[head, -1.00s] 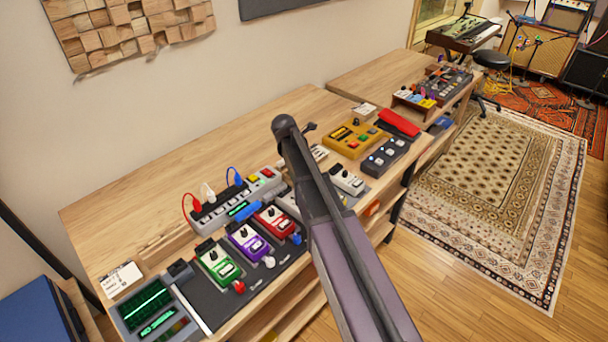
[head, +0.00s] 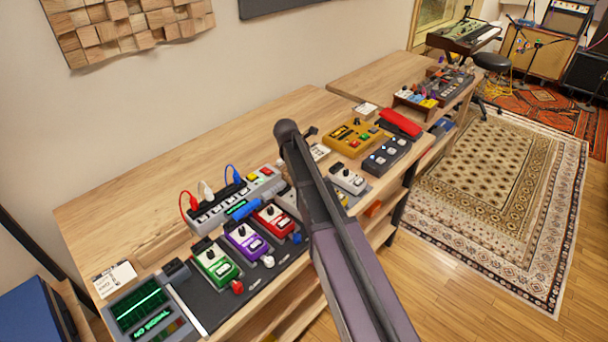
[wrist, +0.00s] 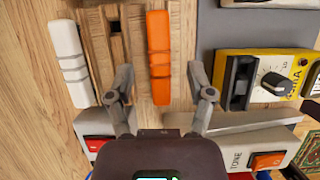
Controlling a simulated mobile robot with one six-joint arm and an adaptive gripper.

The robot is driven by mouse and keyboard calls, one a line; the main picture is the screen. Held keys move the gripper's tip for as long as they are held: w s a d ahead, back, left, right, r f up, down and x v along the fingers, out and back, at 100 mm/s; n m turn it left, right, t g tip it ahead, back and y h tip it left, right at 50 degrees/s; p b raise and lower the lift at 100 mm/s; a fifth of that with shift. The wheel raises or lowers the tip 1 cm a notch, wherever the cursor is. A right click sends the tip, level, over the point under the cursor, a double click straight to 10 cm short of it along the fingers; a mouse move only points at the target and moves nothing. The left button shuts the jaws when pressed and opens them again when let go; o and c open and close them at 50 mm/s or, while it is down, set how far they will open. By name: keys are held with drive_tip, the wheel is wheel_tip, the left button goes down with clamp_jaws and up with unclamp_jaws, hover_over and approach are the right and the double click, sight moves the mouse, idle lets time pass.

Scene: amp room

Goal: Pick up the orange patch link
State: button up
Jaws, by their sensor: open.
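The orange patch link (wrist: 159,55) is a long bar with grooved bands, upright in the wrist view. It lies beside a grooved wooden holder (wrist: 117,50); I cannot tell whether it rests in a slot. My gripper (wrist: 160,90) is open, with one finger on each side of the link's near end. Both fingers look apart from the link, and its near end lies between them. In the head view my arm covers the middle of the bench, and I cannot make out the link or the gripper tips there.
A white link (wrist: 69,65) lies left of the holder. A yellow pedal (wrist: 268,78) stands to the right. Grey units with red (wrist: 97,143) and orange (wrist: 268,160) switches lie close below the fingers. In the head view, pedals crowd the bench front; bare wood (head: 140,200) shows behind.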

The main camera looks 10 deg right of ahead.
drive_tip(key=shift+b+x, duration=0.5)
drive_tip(key=shift+x, duration=0.35)
clamp_jaws()
